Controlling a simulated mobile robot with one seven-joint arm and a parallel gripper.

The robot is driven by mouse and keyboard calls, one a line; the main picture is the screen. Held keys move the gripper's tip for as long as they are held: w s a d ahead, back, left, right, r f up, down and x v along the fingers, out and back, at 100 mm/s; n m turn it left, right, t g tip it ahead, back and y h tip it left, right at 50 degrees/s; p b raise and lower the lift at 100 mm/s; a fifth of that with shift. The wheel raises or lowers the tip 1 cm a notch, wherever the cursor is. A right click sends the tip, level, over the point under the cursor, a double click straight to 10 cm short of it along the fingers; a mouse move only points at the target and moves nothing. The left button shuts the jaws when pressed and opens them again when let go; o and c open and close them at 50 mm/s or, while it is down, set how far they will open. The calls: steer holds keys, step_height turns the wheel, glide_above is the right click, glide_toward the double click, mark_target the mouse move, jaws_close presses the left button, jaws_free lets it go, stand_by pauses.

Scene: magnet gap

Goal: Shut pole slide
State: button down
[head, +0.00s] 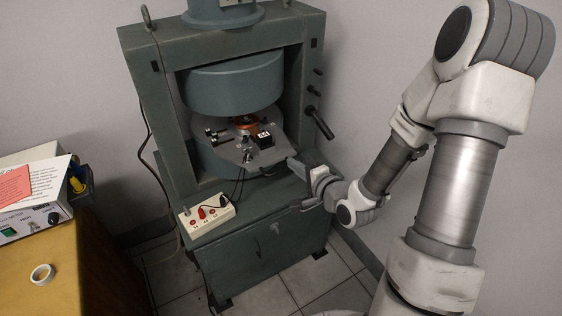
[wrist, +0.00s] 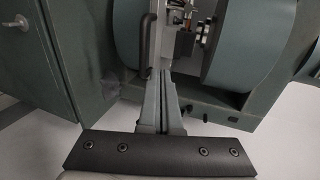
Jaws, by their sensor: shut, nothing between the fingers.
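The pole slide (head: 238,150) is a grey plate between the two round green magnet poles in the head view. It sticks out in front of them and carries small fittings and a black block (head: 265,141). It shows nearly edge-on at the top of the wrist view (wrist: 167,28). A dark handle (wrist: 147,45) runs along its front, left of my fingers in that view. My gripper (head: 291,160) is shut and empty, close to the slide's front right corner. The closed fingers (wrist: 166,72) point at the slide; I cannot tell whether they touch it.
The green magnet frame (head: 153,90) surrounds the poles, with a dark lever (head: 320,122) on its right. A cream terminal box (head: 206,215) with leads stands on the ledge below. A yellow bench (head: 85,255) with a tape roll (head: 41,274) is at left.

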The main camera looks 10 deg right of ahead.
mark_target(275, 148)
steer(key=shift+w+a+f+b, duration=0.15)
steer(key=shift+f+b, duration=0.2)
steer(key=shift+b, duration=0.55)
steer(key=w, duration=0.2)
steer(key=w+a+b, duration=0.1)
steer(key=w+b, duration=0.1)
steer(key=w, duration=0.1)
steer(key=shift+w+a+f, duration=0.15)
steer(key=shift+w+a, duration=0.15)
steer(key=shift+a, duration=0.1)
steer(key=shift+w+a, duration=0.1)
steer(key=shift+w, duration=0.2)
steer(key=shift+w+a, duration=0.15)
steer(key=shift+w, duration=0.25)
steer(key=w+a, duration=0.1)
steer(key=w, duration=0.1)
steer(key=w+p, duration=0.1)
steer(key=w, duration=0.2)
steer(key=w+a, duration=0.1)
steer(key=w, duration=0.2)
steer(key=shift+w+a, duration=0.1)
steer(key=shift+a, duration=0.25)
steer(key=shift+w+r, duration=0.2)
steer(key=shift+r, duration=0.05)
steer(key=shift+a, duration=0.1)
steer(key=shift+s, duration=0.1)
